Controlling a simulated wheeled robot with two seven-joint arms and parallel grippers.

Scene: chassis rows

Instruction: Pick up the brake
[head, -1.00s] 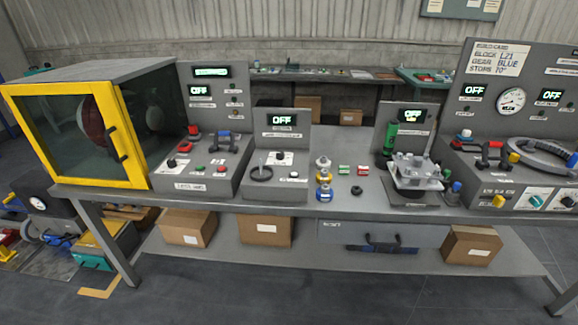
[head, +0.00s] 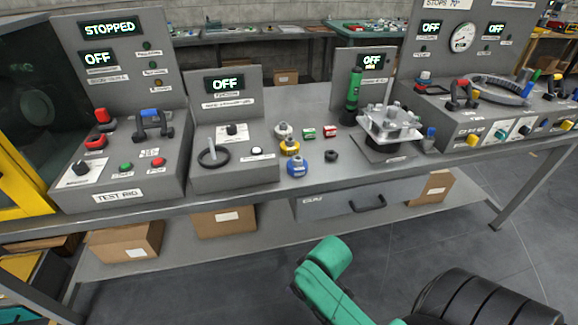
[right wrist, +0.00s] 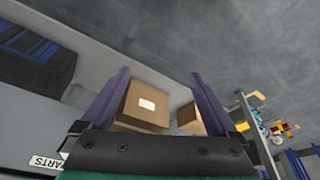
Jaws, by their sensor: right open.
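No part in view is labelled as the brake, and I cannot tell which one it is. Small parts stand mid-bench: a white ring-like part (head: 283,130), a yellow one (head: 290,147), a blue one (head: 298,166), a small black round part (head: 331,155), and small green (head: 309,134) and red (head: 329,132) boxes. My right gripper (right wrist: 160,76) is open and empty in the right wrist view, its two purple fingers apart, with cardboard boxes beyond them. In the head view only my green right arm shows at the bottom right, in front of the bench. My left gripper is out of view.
The grey bench (head: 300,188) carries a test rig (head: 125,185), a middle panel with a black ring (head: 213,153), a plate fixture (head: 390,128) and a right console (head: 470,132). A drawer (head: 345,204) hangs below. Cardboard boxes (head: 223,219) stand on the lower shelf.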

